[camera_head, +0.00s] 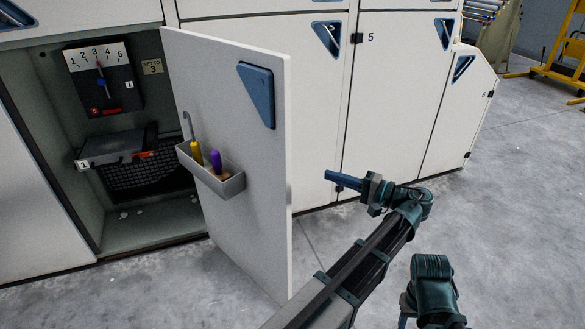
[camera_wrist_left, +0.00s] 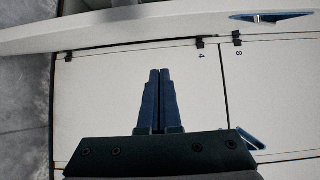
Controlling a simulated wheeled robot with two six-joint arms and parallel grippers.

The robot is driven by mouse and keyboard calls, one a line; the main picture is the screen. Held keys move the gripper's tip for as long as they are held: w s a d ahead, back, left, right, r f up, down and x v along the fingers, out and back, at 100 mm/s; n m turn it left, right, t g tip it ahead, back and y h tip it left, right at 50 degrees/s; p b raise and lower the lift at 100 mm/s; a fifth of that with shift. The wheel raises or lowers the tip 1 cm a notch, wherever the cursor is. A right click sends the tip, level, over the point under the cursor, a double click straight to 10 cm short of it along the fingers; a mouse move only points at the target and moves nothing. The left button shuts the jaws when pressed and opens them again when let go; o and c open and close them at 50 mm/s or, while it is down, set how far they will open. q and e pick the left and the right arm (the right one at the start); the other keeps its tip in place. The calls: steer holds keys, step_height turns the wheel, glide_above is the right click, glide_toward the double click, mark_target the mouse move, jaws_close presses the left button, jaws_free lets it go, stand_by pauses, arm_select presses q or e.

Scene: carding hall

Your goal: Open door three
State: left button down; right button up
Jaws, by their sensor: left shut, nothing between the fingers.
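A white door (camera_head: 235,130) stands wide open, swung out from a cabinet compartment. Its inner face shows a blue triangular plate (camera_head: 256,95) and a small grey bin. No number three is readable on it. My left gripper (camera_head: 330,176) is shut and empty, beyond the free edge of this door, on its outer-face side, apart from it. In the left wrist view, the shut fingers (camera_wrist_left: 159,72) point over a closed white panel (camera_wrist_left: 105,95) marked 4. A white panel with a blue recessed handle (camera_wrist_left: 270,17) crosses the top there. My right gripper does not show.
The door bin (camera_head: 213,171) holds tools. Closed door five (camera_head: 390,100) stands right.

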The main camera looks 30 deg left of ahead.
arm_select(q)
steer(key=s+a, duration=0.3)
steer(key=a, duration=0.8)
steer(key=shift+s+r, duration=0.2)
steer(key=shift+s, duration=0.15)
steer(key=shift+s, duration=0.1)
